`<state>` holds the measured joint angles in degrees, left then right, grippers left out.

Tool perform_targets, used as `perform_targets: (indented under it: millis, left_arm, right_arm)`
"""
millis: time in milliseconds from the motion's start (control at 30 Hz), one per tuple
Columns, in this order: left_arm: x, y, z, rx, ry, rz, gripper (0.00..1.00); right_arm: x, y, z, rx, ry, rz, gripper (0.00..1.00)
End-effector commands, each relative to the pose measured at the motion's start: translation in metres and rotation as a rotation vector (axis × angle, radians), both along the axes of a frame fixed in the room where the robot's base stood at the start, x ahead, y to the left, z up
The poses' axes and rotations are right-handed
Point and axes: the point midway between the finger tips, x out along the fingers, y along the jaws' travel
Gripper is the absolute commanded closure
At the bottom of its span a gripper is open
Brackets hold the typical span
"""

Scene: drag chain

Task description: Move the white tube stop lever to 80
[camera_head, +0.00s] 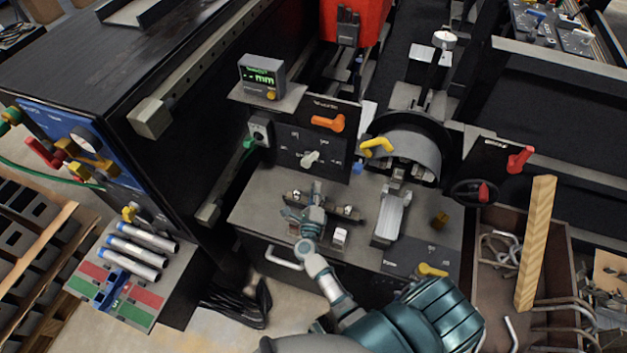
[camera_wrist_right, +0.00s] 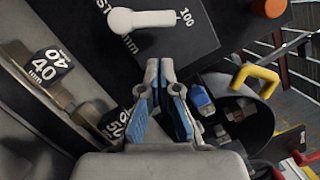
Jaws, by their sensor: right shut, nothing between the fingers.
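The white tube stop lever (camera_head: 310,159) sits on a black upright panel in the middle of the head view. In the right wrist view the white lever (camera_wrist_right: 140,19) lies across the top, one end beside the printed mark 100; no mark 80 is readable. My right gripper (camera_head: 314,208) is in front of and below the panel in the head view, apart from the lever. In the right wrist view its fingertips (camera_wrist_right: 160,68) are together, empty, below the lever on the dark panel. My left gripper is not in view.
An orange lever (camera_head: 328,122) sits above the white one and a yellow lever (camera_head: 377,146) to its right. A small display (camera_head: 262,76) stands at upper left. Number blocks marked 40 (camera_wrist_right: 48,67) and 50 (camera_wrist_right: 115,122) lie near the gripper. A wooden plank (camera_head: 536,243) stands at right.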

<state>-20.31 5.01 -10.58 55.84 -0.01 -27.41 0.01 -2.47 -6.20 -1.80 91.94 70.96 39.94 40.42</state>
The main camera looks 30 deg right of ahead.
Motion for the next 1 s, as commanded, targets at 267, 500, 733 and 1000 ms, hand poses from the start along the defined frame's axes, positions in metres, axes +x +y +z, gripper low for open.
perform_targets:
  millis: [267, 500, 733, 1000]
  left_arm:
    - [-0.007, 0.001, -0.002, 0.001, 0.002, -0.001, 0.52]
    - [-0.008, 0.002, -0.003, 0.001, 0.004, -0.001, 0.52]
    - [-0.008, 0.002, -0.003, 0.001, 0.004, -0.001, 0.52]
    - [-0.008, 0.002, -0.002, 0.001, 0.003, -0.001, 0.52]
  right_arm:
    - [0.042, -0.031, 0.008, -0.006, -0.001, 0.002, 1.00]
    - [0.063, -0.048, 0.011, -0.006, 0.000, 0.003, 1.00]
    - [0.067, -0.051, 0.011, -0.005, 0.001, 0.003, 1.00]
    - [0.067, -0.051, 0.012, -0.007, 0.004, 0.003, 1.00]
